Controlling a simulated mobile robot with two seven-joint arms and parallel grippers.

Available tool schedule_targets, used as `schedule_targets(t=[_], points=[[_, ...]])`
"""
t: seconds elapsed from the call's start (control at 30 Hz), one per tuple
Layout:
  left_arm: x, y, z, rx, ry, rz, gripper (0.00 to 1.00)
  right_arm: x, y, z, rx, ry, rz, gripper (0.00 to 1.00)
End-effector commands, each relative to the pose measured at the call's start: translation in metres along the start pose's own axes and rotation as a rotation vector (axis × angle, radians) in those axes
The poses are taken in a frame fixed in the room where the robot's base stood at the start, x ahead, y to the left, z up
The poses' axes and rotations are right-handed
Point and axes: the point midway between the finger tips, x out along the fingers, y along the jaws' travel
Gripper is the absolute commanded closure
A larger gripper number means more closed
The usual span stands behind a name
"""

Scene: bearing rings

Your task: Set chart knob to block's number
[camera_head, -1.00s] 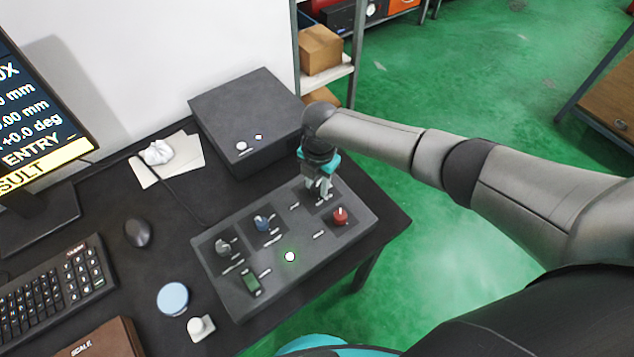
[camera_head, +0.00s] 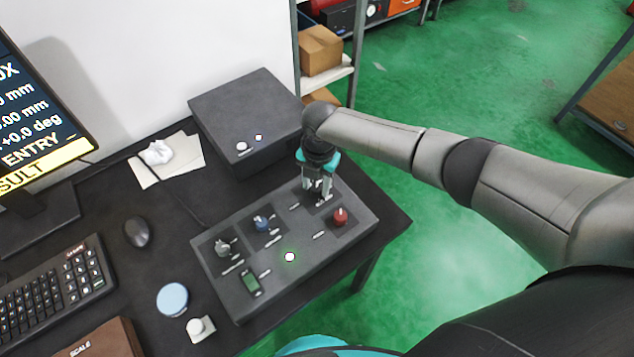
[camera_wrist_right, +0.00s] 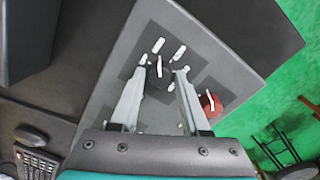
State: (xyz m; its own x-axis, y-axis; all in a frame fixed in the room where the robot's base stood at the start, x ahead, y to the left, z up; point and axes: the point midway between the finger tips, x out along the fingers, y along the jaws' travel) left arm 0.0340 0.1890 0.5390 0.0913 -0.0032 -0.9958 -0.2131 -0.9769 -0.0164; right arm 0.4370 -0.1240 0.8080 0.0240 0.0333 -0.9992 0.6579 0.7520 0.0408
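A dark grey control panel (camera_head: 290,285) lies on the black desk. It bears a grey knob (camera_head: 222,247), a blue knob (camera_head: 261,222), a red knob (camera_head: 340,215) and a black knob mostly hidden under my right gripper (camera_head: 319,194) at its far right. In the right wrist view my right gripper (camera_wrist_right: 163,66) is open, with its fingertips on either side of the black knob (camera_wrist_right: 159,72), which has a white pointer line. I cannot tell whether the fingers touch it. The red knob also shows there (camera_wrist_right: 209,102). Labels are too small to read. No numbered block is recognizable. My left gripper is not in view.
A dark box (camera_head: 245,110) stands behind the panel. A monitor (camera_head: 40,110), a keyboard (camera_head: 55,295) and a mouse (camera_head: 138,232) are at left. A blue disc (camera_head: 172,299) and a white knob-like piece (camera_head: 200,328) lie left of the panel's near end.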

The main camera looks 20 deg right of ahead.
Motion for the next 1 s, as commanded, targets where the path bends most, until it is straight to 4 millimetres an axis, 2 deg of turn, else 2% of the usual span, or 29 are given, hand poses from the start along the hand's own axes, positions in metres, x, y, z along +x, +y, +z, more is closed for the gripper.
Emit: schedule_targets(t=[0.03,0.17,0.4,0.53,0.67,1.0], points=[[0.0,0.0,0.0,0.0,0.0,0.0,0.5,0.0,0.0,0.0,0.0,-0.001,0.0,0.47],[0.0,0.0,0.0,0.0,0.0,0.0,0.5,0.0,-0.001,0.001,0.001,-0.002,-0.001,0.34],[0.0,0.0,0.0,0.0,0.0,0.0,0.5,0.0,-0.001,0.001,0.001,-0.003,-0.002,0.34],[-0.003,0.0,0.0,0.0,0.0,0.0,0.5,-0.009,-0.001,0.002,0.001,-0.004,-0.001,0.34],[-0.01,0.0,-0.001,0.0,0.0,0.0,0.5,-0.029,-0.001,0.002,0.0,-0.005,0.001,0.34],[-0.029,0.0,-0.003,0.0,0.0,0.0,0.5,-0.109,0.0,0.002,-0.001,-0.006,0.002,0.34]])
